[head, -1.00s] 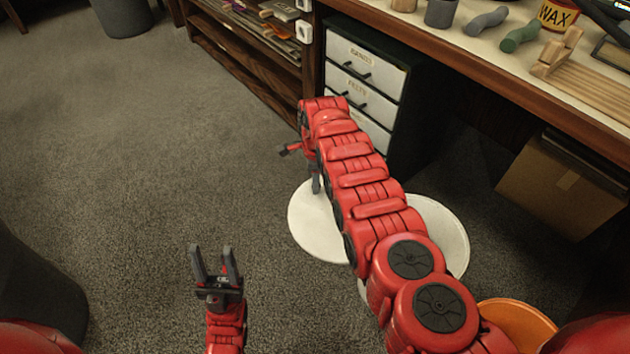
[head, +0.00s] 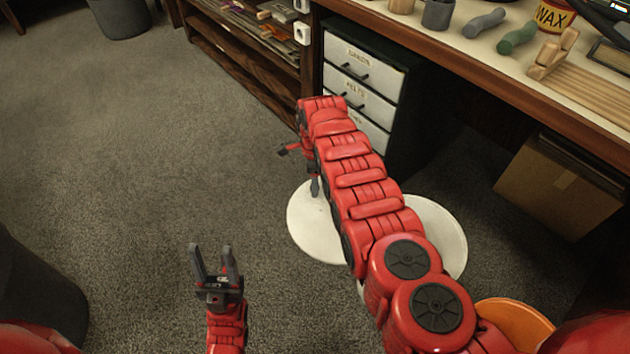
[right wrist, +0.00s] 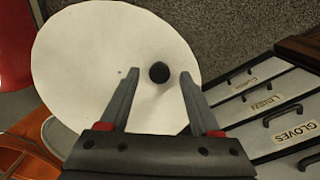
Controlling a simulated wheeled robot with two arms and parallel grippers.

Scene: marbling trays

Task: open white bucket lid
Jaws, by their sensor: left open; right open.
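A white round lid (right wrist: 100,55) with a black knob (right wrist: 159,73) fills much of the right wrist view. It shows in the head view as a white disc (head: 312,230), partly covered by my right arm. My right gripper (right wrist: 158,75) is open, its two fingers over the lid on either side of the knob. I cannot tell whether they touch it. In the head view the right gripper (head: 315,187) is mostly hidden by its own arm. A second white round shape (head: 445,235) shows right of the arm. My left gripper (head: 214,254) is open and empty over the carpet.
An orange bucket (head: 515,318) stands at the lower right. A drawer cabinet (head: 362,90) with white fronts stands behind the lid, under the workbench (head: 470,65). A cardboard box (head: 555,190) is at the right. The carpet at the left is mostly clear.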

